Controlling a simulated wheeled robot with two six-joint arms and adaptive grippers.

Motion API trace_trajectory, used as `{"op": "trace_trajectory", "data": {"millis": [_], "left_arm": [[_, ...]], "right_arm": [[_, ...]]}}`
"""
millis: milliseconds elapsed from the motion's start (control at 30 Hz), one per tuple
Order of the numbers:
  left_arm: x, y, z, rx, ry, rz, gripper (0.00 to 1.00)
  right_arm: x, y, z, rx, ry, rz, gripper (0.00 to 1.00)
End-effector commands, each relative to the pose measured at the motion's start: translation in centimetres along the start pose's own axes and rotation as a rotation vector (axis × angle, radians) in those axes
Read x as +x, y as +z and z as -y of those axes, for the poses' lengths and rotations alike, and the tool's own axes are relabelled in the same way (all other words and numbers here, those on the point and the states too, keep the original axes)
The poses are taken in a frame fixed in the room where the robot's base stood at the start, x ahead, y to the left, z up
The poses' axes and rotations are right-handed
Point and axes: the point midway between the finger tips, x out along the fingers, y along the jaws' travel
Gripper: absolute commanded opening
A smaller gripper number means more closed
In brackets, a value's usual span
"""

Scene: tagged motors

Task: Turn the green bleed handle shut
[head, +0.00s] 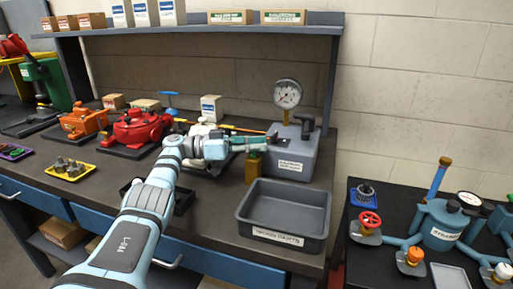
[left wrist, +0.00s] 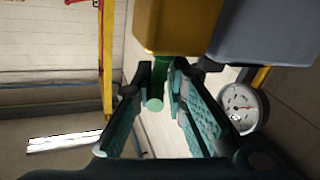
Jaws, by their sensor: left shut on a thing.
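The green bleed handle (left wrist: 155,103) shows in the left wrist view as a short round green bar between my fingers, against a brass-yellow block (left wrist: 178,25). In the head view this block (head: 252,172) stands at the left side of a grey box (head: 291,158) with a pressure gauge (head: 287,94) on top. My left gripper (head: 262,142) reaches across above the block; its fingers (left wrist: 160,95) are closed on the handle. The fingers hide the handle in the head view, so its angle is hard to tell there. My right gripper is not in view.
An empty grey bin (head: 248,226) sits in front of the box. A red motor (head: 140,128) and an orange motor (head: 84,121) stand to the left on the bench. A shelf (head: 200,27) runs above. A dark side table (head: 357,263) with blue pipework stands at right.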

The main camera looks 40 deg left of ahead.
Motion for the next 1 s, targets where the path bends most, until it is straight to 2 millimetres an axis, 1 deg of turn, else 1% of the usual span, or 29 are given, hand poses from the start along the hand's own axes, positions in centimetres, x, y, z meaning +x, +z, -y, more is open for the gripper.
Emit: {"op": "trace_trajectory", "data": {"millis": [33,133,167,467,567,800,900,1000], "left_arm": [[0.0,0.7,-0.1,-0.009,0.004,0.013,0.16],[0.0,0.5,-0.1,-0.008,0.004,0.01,0.32],[0.0,0.5,0.0,-0.007,0.003,0.009,0.34],[0.0,0.0,-0.1,-0.001,0.001,0.005,0.34],[0.0,-1.2,-0.3,0.003,0.001,0.004,0.34],[0.0,-7.1,-1.5,0.002,0.001,0.002,0.34],[0.0,-8.8,-1.9,-0.002,0.002,0.004,0.34],[0.0,-9.5,-2.0,-0.003,0.002,0.006,0.34]], "right_arm": [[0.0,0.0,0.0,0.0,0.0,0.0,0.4],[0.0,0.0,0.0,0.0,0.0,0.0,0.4],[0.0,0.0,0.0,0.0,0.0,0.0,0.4],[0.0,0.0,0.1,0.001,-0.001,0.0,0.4],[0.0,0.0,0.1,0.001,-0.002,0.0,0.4],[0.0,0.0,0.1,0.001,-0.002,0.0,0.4],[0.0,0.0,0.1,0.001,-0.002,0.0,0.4],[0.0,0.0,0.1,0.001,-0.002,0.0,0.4]]}}
